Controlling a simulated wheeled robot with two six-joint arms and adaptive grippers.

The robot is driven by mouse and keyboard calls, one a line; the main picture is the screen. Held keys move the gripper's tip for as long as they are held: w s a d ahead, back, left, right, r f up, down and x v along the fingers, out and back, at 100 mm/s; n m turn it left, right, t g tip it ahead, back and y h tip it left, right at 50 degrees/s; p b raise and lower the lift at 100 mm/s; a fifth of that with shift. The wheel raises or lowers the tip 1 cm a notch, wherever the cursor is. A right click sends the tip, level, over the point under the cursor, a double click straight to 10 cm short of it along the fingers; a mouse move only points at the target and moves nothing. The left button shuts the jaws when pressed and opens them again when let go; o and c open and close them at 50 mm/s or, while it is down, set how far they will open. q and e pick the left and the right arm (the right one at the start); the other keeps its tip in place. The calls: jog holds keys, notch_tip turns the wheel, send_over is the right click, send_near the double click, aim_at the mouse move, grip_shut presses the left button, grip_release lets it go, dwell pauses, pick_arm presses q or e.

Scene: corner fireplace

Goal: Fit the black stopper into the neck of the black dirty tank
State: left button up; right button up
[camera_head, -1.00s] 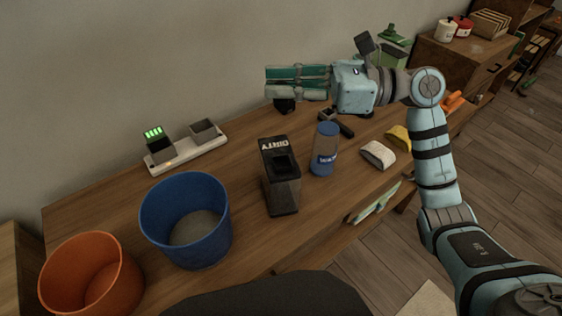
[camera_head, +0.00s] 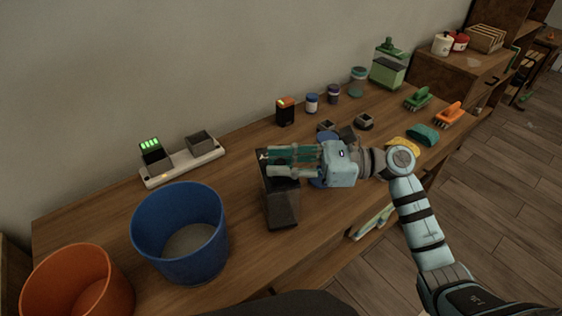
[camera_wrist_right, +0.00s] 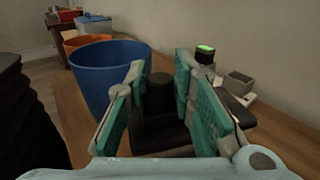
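In the right wrist view, the black stopper (camera_wrist_right: 159,95) stands as a dark round piece between the teal finger pads, apparently gripped. A dark block lies below it. Whether the stopper sits in the neck or just above it is hidden. My left gripper is not in view.
A blue bucket (camera_head: 180,230) stands left of the tank, with an orange bucket (camera_head: 78,285) further left. A charger (camera_head: 185,165) lies by the wall. Several small jars and tools stand at the back right.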

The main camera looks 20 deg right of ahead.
jog(key=shift+o, duration=1.1)
jog(key=shift+r, duration=0.2)
jog(key=b+v, duration=0.1)
jog(key=v, duration=1.1)
